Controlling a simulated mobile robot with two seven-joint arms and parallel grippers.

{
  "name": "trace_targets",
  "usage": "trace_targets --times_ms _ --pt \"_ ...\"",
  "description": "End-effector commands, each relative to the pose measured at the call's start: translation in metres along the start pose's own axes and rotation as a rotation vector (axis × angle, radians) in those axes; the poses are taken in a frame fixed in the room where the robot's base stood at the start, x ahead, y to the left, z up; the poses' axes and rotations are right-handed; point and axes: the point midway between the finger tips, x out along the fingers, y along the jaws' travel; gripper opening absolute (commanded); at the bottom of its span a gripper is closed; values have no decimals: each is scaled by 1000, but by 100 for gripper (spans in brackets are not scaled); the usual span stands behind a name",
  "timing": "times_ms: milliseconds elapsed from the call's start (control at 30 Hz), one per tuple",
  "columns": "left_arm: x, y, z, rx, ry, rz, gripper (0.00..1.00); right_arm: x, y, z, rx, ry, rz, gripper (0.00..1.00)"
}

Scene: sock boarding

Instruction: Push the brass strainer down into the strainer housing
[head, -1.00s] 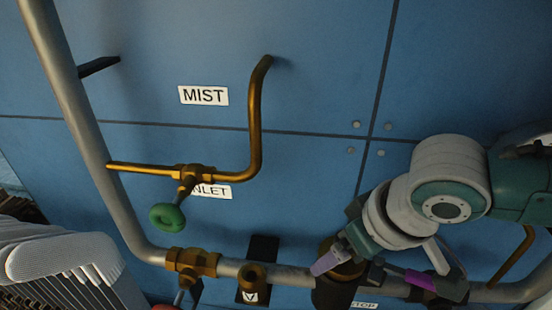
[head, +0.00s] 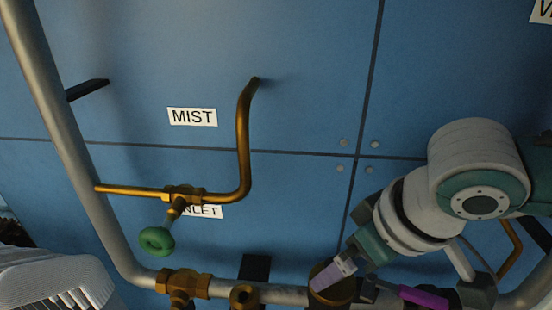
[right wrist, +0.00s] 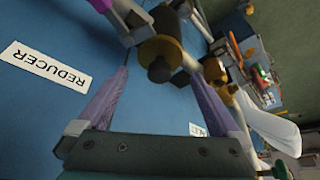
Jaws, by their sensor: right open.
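My right gripper (head: 366,287) is at the lower right of the head view, over the grey pipe, with its purple fingers apart. The brass-topped strainer housing (head: 322,296) is at the pipe, partly covered by the near finger. In the right wrist view my open gripper (right wrist: 163,88) has a dark cylindrical part with a brass ring (right wrist: 160,50) beyond and between its fingertips. I cannot tell the brass strainer apart from the housing, or how deep it sits.
The grey pipe (head: 85,190) runs down the left and along the bottom. A brass branch pipe (head: 243,130) with a green handwheel valve (head: 157,241) stands out from the blue panel (head: 310,60). A brass fitting (head: 243,296) is left of the housing.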

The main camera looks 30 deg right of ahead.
Motion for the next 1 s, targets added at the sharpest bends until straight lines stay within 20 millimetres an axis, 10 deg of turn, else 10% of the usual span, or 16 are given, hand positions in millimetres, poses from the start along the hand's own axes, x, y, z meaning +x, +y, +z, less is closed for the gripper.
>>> trace_targets --times_ms 300,1000 --pt "-4 -2 -1 7 -1 -5 100 -46 0 0 -1 0 1 100" --pt "-4 0 -2 -2 0 2 100 -50 -16 5 -26 4 -29 100"
